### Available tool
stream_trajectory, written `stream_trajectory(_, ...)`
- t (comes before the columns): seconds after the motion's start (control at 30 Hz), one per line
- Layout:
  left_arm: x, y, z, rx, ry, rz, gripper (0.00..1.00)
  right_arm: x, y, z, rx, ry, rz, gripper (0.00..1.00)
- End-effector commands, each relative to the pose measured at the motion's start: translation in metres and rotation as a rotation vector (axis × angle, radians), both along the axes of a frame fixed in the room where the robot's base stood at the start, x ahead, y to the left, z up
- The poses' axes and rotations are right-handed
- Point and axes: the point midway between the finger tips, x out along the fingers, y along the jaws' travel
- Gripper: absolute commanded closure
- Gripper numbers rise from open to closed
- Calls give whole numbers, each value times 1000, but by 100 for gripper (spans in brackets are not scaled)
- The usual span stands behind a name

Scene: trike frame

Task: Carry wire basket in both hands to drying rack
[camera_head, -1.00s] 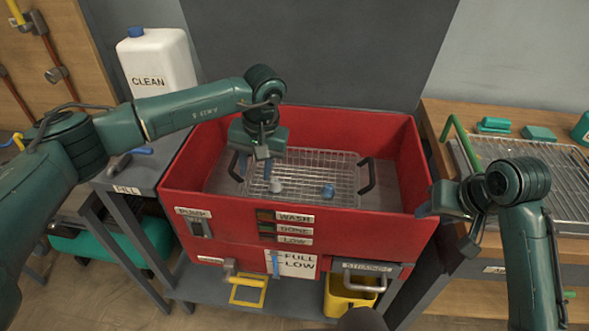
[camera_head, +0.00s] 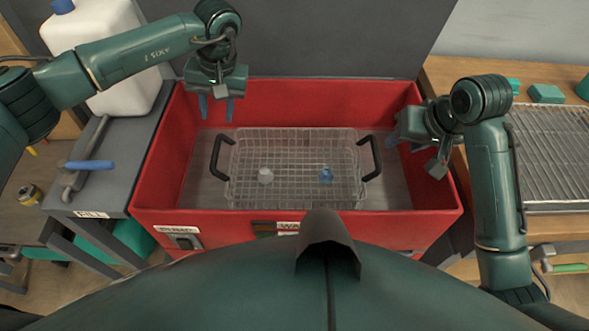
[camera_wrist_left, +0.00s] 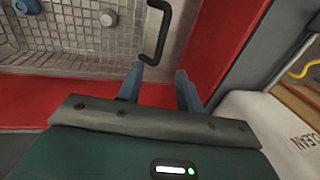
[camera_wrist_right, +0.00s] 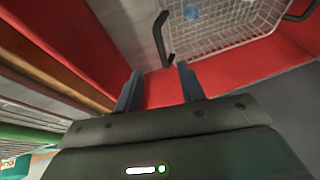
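The wire basket (camera_head: 295,190) sits inside the red wash tub (camera_head: 300,217), with a black handle at each end. A whitish part (camera_head: 265,175) and a blue part (camera_head: 326,174) lie in it. My left gripper (camera_head: 216,108) is open and empty above the tub's back left, behind the left handle (camera_head: 219,157); that handle shows past its fingers in the left wrist view (camera_wrist_left: 156,35). My right gripper (camera_head: 392,143) is open and empty by the tub's right wall, near the right handle (camera_head: 369,158). The drying rack (camera_head: 565,155) stands at the right.
The drying rack rests on a wooden bench (camera_head: 545,233) right of the tub. A white jug (camera_head: 105,60) stands left of the tub. A blue-handled tool (camera_head: 90,165) lies on the grey side table (camera_head: 115,180). The tub's red walls surround the basket.

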Motion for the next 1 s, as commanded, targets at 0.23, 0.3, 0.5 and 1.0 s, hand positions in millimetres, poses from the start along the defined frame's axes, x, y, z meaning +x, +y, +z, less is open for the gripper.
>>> stream_trajectory(0.23,-1,3,-16,1,3,1,64,5,3,-15,0,5,0,61)
stream_trajectory(0.3,-1,6,-28,1,4,2,64,9,6,-26,0,6,0,61)
stream_trajectory(0.5,-2,14,-66,1,4,2,64,24,14,-62,1,5,0,61)
stream_trajectory(1.0,-3,26,-127,-1,1,0,64,48,26,-118,1,0,0,61)
